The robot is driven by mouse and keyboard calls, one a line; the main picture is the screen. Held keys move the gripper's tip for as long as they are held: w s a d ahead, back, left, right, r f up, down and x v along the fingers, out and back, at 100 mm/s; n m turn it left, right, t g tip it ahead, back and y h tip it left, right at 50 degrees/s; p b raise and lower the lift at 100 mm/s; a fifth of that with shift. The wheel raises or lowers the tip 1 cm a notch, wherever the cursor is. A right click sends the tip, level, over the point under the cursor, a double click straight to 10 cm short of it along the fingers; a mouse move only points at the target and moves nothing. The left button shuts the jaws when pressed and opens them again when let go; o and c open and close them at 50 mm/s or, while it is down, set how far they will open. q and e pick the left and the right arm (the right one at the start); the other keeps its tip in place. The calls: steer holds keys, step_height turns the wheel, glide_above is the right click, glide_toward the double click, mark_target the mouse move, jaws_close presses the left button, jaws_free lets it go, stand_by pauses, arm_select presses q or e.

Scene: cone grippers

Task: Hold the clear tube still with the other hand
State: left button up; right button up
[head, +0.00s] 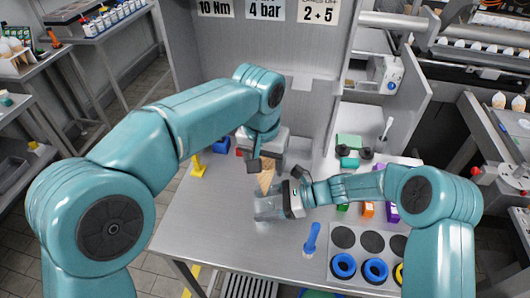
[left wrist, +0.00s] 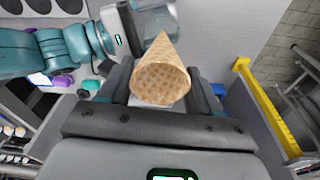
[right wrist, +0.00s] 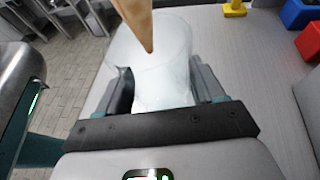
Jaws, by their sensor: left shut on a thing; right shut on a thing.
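A tan waffle cone (head: 266,178) hangs point down in my left gripper (head: 268,160), which is shut on it; the left wrist view looks into its wide open end (left wrist: 160,84). The clear tube (head: 266,209) is low over the bench, below the cone. My right gripper (head: 284,197) is shut around the tube. In the right wrist view the tube (right wrist: 165,85) stands between the two fingers, and the cone's tip (right wrist: 147,32) overlaps its upper rim. I cannot tell whether the tip is inside the tube.
A yellow stand (head: 198,168) and a blue block (head: 221,146) are at the left of the bench. Bare bench (head: 205,225) lies left of the tube.

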mark_target(265, 187)
arm_select(q)
steer(key=shift+f, duration=4.3)
steer(key=shift+s+f, duration=0.15)
steer(key=shift+f, duration=0.25)
arm_select(e)
steer(key=shift+s, duration=0.1)
arm_select(q)
steer(key=o, duration=0.8)
steer(key=r, duration=0.8)
steer(key=s+r, duration=0.1)
steer(key=r, duration=0.3)
steer(key=shift+s+a, duration=0.1)
steer(key=shift+a, duration=0.25)
